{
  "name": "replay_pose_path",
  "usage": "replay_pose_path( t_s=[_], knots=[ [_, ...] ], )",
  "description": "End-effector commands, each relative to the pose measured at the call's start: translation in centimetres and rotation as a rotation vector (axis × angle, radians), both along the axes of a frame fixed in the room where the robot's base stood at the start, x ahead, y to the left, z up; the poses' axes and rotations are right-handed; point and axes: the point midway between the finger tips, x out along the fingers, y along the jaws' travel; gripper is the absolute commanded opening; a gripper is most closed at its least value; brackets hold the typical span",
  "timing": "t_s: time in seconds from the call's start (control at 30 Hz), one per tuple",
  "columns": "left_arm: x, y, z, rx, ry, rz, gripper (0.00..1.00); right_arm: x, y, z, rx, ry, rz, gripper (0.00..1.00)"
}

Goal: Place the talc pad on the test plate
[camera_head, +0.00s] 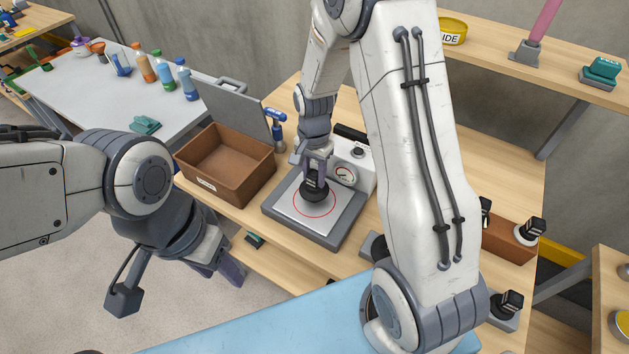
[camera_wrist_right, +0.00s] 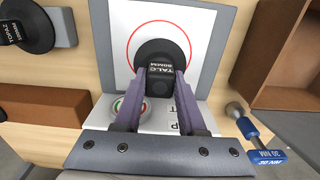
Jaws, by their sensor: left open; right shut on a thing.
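The talc pad (camera_head: 314,190) is a black round suction pad with a block-shaped handle. Its label reads TALC in the right wrist view (camera_wrist_right: 160,62). The test plate (camera_head: 341,219) is a pale square plate with a red circle, in a grey frame. The pad is over the plate, inside the red circle. I cannot tell whether it touches the surface. My right gripper (camera_head: 315,170) is shut on the pad's handle, with a purple finger on each side. My left gripper (camera_head: 222,272) is open and empty, low at the left beyond the table's front edge.
A gauge box (camera_head: 352,165) stands behind the plate. A brown open bin (camera_head: 222,175) is left of it, with a blue-handled tool (camera_head: 276,118) nearby. Other black pads (camera_head: 506,305) stand at the right beside a brown block (camera_head: 508,242). A small green item (camera_head: 255,240) lies near the front edge.

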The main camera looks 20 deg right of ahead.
Motion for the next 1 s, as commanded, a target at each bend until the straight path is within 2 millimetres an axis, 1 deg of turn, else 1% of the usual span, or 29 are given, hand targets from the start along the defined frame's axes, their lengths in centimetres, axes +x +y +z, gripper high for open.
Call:
replay_pose_path(
  t_s=[0.13,0.3,0.57,0.7,0.73,0.8,1.0],
  knots=[
    [0.0,0.0,1.0,0.0,0.0,-0.001,0.5,-0.2,-0.1,-1.8,0.0,0.008,-0.002,0.0],
    [0.0,0.0,1.6,0.0,0.0,-0.003,0.5,-0.1,-0.1,-3.6,0.0,0.004,-0.003,0.0],
    [0.0,0.0,1.5,0.0,0.0,-0.003,0.5,-0.1,-0.1,-3.9,-0.001,0.001,-0.002,0.0],
    [0.0,0.0,1.1,0.0,0.0,-0.002,0.5,-0.1,-0.1,-4.3,0.0,0.001,-0.002,0.0],
    [0.0,0.0,1.2,0.0,0.0,-0.002,0.5,-0.1,-0.1,-4.2,0.0,0.001,-0.002,0.47],
    [0.0,0.0,1.2,0.0,0.0,-0.002,0.5,-0.1,-0.1,-4.2,0.0,0.001,-0.002,0.7],
    [0.0,0.0,1.2,0.0,0.0,-0.002,0.5,-0.1,-0.1,-4.2,0.0,0.001,-0.002,0.7]
  ],
)
